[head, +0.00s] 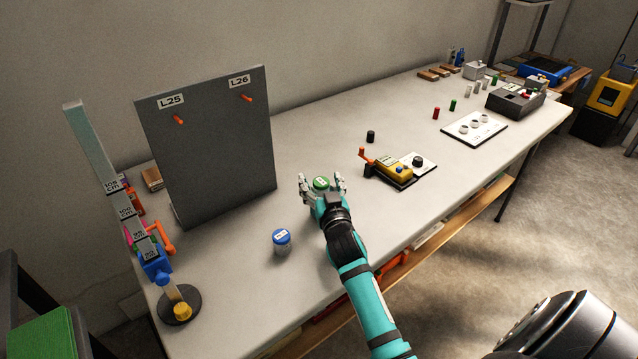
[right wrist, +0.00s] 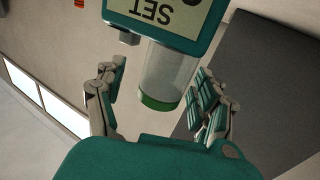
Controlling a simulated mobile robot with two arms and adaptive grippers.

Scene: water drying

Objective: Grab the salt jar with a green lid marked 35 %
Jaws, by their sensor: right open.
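The green-lidded jar (head: 321,183) stands on the table in front of the tall grey board. Its lid has a small white label that I cannot read. In the right wrist view the jar (right wrist: 163,75) has a clear body and a green lid. My right gripper (head: 321,180) is open, with its fingers on either side of the jar; the right wrist view also shows the spread fingers (right wrist: 160,72). Gaps show between jar and fingers there. The hand partly hides the jar in the head view. My left gripper is not in view.
A blue-lidded jar (head: 282,242) stands nearby, left of my right arm. The grey board (head: 212,150) with orange pegs rises behind. A height gauge (head: 125,208) stands left. A yellow device (head: 391,171) and a black cap (head: 371,136) lie to the right.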

